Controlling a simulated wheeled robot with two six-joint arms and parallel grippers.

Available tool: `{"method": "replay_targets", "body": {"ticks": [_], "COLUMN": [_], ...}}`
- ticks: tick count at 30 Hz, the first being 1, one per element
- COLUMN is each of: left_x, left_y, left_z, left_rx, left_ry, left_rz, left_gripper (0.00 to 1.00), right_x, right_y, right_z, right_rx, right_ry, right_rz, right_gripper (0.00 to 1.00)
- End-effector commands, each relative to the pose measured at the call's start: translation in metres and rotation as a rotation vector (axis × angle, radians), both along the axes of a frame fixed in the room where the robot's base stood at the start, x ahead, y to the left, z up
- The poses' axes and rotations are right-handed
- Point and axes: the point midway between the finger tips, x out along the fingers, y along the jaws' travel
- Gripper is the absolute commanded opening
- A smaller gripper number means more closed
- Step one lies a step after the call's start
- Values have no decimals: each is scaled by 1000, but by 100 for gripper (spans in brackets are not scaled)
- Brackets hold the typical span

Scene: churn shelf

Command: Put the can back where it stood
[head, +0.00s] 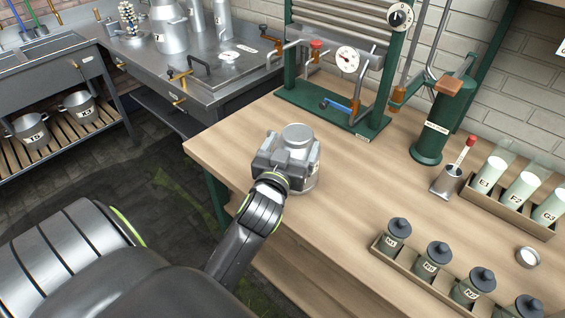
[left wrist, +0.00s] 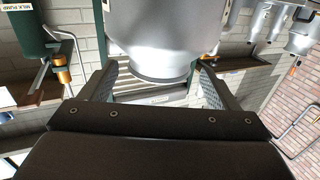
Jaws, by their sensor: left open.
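The silver can (head: 298,134) is at the left part of the wooden bench, near its front left edge. It looks upright. My left gripper (head: 287,160) is open at the can, with its fingers on either side of the body. In the left wrist view the can (left wrist: 165,45) fills the space between and beyond the two fingers of the gripper (left wrist: 160,90). I cannot tell whether the fingers touch it. The gripper hides part of the can's near side and base. My right gripper is not in view.
A green press frame (head: 330,110) with a dial stands behind the can. A green pump (head: 434,135), a rack of tubes (head: 510,205) and a rack of dark-lidded jars (head: 430,270) are to the right. Larger metal cans (head: 170,35) stand on the steel counter. Bare wood surrounds the can.

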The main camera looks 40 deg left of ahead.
Motion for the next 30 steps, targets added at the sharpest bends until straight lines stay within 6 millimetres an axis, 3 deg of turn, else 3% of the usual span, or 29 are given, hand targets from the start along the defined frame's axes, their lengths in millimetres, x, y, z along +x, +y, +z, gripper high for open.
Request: {"method": "replay_targets", "body": {"ticks": [6, 12, 18, 30], "left_x": [-46, -70, -80, -80], "left_y": [-15, -23, -26, -26], "left_z": [-3, -2, -1, 0], "left_rx": [-8, -6, -2, -1], "left_ry": [3, 2, 0, 0], "left_rz": [2, 0, 1, 1], "left_gripper": [83, 83, 83, 83], "right_x": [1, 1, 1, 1], "right_y": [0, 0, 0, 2], "right_z": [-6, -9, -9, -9], "right_rx": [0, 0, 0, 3], "right_ry": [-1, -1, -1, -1], "right_rz": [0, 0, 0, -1], "right_gripper": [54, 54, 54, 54]}}
